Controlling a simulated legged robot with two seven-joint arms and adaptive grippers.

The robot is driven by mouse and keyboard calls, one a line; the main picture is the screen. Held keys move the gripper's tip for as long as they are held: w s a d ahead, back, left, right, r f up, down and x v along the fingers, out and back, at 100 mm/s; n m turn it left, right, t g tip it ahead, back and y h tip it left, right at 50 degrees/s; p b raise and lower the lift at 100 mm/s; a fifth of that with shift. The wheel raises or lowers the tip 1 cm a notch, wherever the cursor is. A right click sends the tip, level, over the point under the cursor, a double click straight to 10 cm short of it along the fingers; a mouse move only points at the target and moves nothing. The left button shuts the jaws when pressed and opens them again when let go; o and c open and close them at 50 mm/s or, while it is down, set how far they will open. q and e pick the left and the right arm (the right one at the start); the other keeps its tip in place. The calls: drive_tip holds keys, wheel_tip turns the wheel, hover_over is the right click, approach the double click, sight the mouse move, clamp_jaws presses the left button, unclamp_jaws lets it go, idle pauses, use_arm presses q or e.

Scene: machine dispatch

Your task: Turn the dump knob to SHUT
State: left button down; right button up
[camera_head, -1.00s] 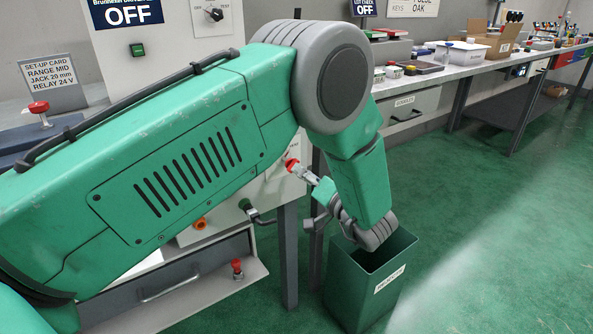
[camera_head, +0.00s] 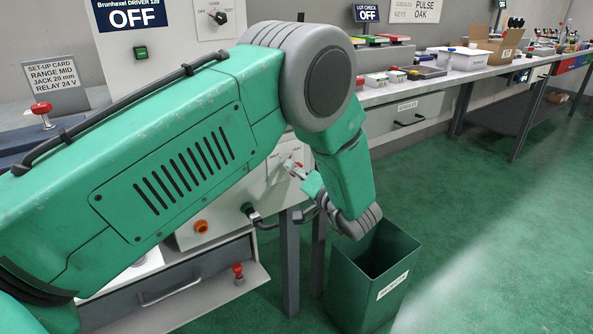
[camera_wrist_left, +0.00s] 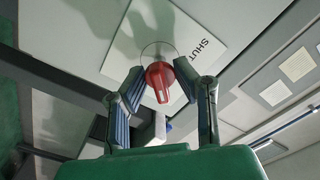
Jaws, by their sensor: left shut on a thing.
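The red dump knob (camera_wrist_left: 160,80) sits on a pale panel plate (camera_wrist_left: 178,35) in the left wrist view, with the word SHUT printed up and to its right. The knob's grip bar points down in that view, away from the word. My left gripper (camera_wrist_left: 161,76) has a fingertip on each side of the knob and is shut on it. In the head view the left gripper (camera_head: 300,174) is at the front of the pale machine, and the knob is mostly hidden there. My right gripper is not in view.
A green open bin (camera_head: 368,285) stands on the floor below the left wrist. A long bench (camera_head: 470,68) runs back right; floor at right is clear.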

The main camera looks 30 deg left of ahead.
use_arm(q)
drive_tip(key=shift+d, duration=0.1)
drive_tip(key=n+p, duration=0.1)
drive_tip(key=n, duration=0.3)
drive_tip(key=shift+f+p, duration=0.1)
drive_tip(key=shift+p, duration=0.25)
drive_tip(key=n+p, duration=0.1)
drive_tip(key=n, duration=0.4)
drive_tip(key=shift+n, duration=0.3)
drive_tip(key=n, duration=0.4)
drive_tip(key=shift+f, duration=0.15)
drive_tip(key=shift+d+n, duration=0.1)
drive_tip(key=shift+n, duration=1.9)
